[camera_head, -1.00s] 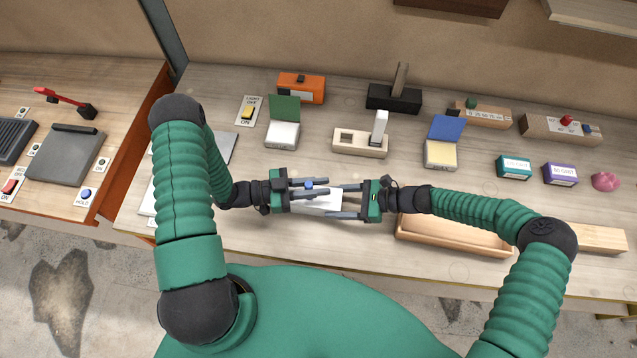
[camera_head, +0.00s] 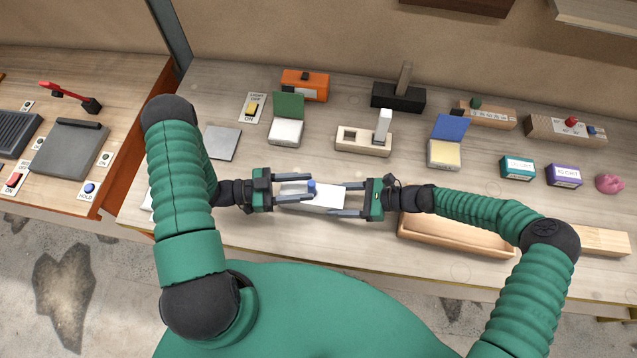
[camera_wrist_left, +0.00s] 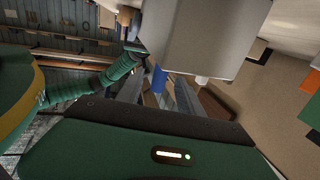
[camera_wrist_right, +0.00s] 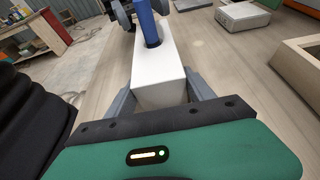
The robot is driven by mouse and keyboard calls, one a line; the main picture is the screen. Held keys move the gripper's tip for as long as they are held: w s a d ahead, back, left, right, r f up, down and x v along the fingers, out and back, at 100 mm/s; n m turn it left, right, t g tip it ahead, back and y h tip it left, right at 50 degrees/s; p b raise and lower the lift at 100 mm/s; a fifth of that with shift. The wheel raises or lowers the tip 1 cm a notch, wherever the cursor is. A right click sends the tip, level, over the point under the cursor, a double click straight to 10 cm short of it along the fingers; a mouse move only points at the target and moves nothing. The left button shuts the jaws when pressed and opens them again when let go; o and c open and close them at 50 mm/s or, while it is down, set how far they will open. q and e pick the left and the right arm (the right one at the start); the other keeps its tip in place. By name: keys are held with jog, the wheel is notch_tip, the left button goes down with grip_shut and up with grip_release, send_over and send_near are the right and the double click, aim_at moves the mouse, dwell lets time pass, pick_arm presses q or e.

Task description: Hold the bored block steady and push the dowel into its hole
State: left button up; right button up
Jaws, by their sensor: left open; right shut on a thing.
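The white bored block (camera_head: 325,198) is held above the bench in front of me. My right gripper (camera_head: 340,199) is shut on its right end. The blue dowel (camera_head: 311,186) stands upright at the block's top, near its left part. In the right wrist view the dowel (camera_wrist_right: 148,22) rises from the far end of the block (camera_wrist_right: 160,72); its lower end meets the top face, and how deep it sits is hidden. My left gripper (camera_head: 304,187) is open, with its fingers around the block's left end and close by the dowel. The dowel also shows in the left wrist view (camera_wrist_left: 158,78).
A wooden tray (camera_head: 455,247) lies below my right forearm. Behind the grippers stand a wooden block with a slot (camera_head: 350,147), a green-lidded box (camera_head: 286,131) and a blue-lidded box (camera_head: 443,155). A flat grey plate (camera_head: 222,143) lies left of them.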

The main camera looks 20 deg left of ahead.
pick_arm(q)
jog(key=v, duration=0.7)
jog(key=shift+w, duration=0.1)
pick_arm(e)
jog(key=o, duration=1.7)
jog(key=shift+v, duration=2.5)
